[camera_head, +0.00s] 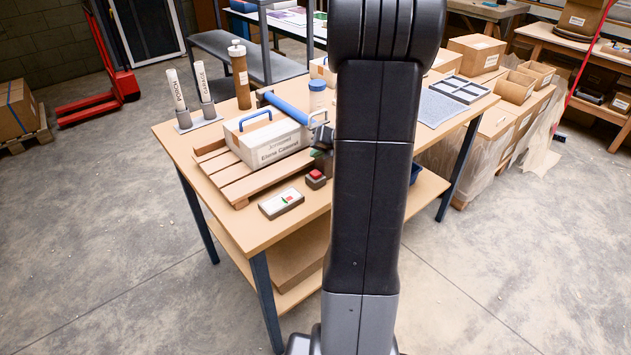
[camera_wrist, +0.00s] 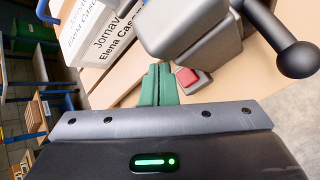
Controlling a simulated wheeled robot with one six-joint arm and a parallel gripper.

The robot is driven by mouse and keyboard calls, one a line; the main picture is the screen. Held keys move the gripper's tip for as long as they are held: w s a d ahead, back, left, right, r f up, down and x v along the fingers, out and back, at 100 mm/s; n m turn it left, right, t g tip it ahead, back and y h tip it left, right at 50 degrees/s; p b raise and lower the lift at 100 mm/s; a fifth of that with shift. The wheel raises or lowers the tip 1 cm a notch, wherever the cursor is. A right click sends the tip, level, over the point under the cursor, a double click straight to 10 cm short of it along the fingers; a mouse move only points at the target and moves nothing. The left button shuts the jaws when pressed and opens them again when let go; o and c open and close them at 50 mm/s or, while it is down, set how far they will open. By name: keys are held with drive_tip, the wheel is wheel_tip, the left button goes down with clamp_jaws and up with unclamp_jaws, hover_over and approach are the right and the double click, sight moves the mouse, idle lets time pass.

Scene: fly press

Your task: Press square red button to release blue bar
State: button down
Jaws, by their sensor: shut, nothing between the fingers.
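A square red button (camera_head: 315,174) sits on a small dark block near the front edge of the wooden table. In the wrist view the red button (camera_wrist: 187,77) shows on a grey base, just right of the fingertips. My gripper (camera_wrist: 160,68) has green fingers shut together with nothing between them; I cannot tell if they touch the button's base. In the head view my gripper (camera_head: 322,150) is mostly hidden by my arm.
A grey machine part with a black ball handle (camera_wrist: 298,59) stands close to the fingers. A white panel (camera_head: 281,203) with green and red marks lies in front of the pallet. Bottles and two labelled tubes stand behind. A grey divided tray (camera_head: 460,89) lies at right.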

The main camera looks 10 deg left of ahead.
sight(318, 175)
drive_tip(key=shift+f+b, duration=0.7)
drive_tip(key=shift+f, duration=1.1)
drive_tip(key=shift+f, duration=0.1)
idle(0.5)
drive_tip(key=shift+f, duration=0.3)
drive_tip(key=shift+f, duration=0.55)
idle(0.6)
drive_tip(key=shift+r, duration=0.1)
drive_tip(key=shift+r+p, duration=0.95)
drive_tip(key=shift+p, duration=0.1)
wheel_tip(318, 175, up, 5)
drive_tip(key=p, duration=0.5)
drive_tip(key=shift+p, duration=0.4)
